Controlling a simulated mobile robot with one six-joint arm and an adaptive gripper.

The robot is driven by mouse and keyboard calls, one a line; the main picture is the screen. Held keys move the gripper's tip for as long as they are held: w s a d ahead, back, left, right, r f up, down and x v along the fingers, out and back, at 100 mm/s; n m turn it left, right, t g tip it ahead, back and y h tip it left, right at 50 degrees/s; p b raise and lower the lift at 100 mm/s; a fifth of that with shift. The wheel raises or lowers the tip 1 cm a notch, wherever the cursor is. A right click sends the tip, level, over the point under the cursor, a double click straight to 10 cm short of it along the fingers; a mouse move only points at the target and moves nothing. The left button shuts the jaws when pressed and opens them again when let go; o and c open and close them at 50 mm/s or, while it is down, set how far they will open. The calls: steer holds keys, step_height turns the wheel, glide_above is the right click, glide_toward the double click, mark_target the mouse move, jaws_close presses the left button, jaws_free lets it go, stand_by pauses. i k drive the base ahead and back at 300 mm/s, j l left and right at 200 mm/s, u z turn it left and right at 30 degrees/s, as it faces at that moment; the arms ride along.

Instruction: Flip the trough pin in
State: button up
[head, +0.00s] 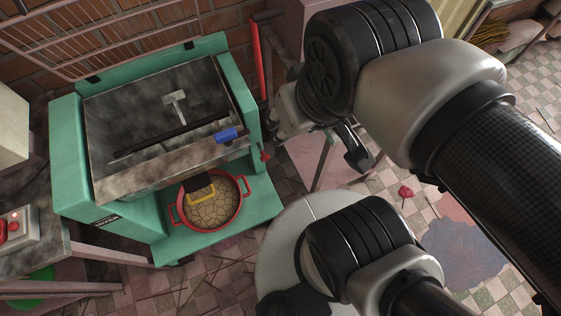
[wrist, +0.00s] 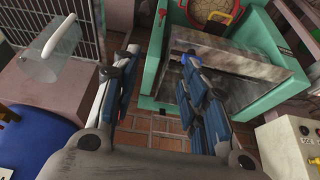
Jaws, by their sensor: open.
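A small red knob (head: 266,156), which may be the trough pin, is at the machine's right side. A similar small red tip (wrist: 163,14) shows in the wrist view, beyond my fingertips. My gripper (wrist: 156,54) is open and empty beside the machine, its fingers on either side of a clear gap. In the head view my arm comes from the right, and its wrist partly hides the gripper.
A red pan (head: 240,203) with cracked dough and a yellow-handled tool (head: 201,192) sits on the machine's lower ledge. A blue grip (head: 228,135) is at the trough's edge. A red lever (head: 257,62) rises near my wrist. A control box (head: 18,230) is at the left.

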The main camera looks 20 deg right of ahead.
mark_target(265, 157)
steer(key=k+j, duration=0.7)
steer(key=j, duration=0.2)
steer(key=j+z, duration=0.05)
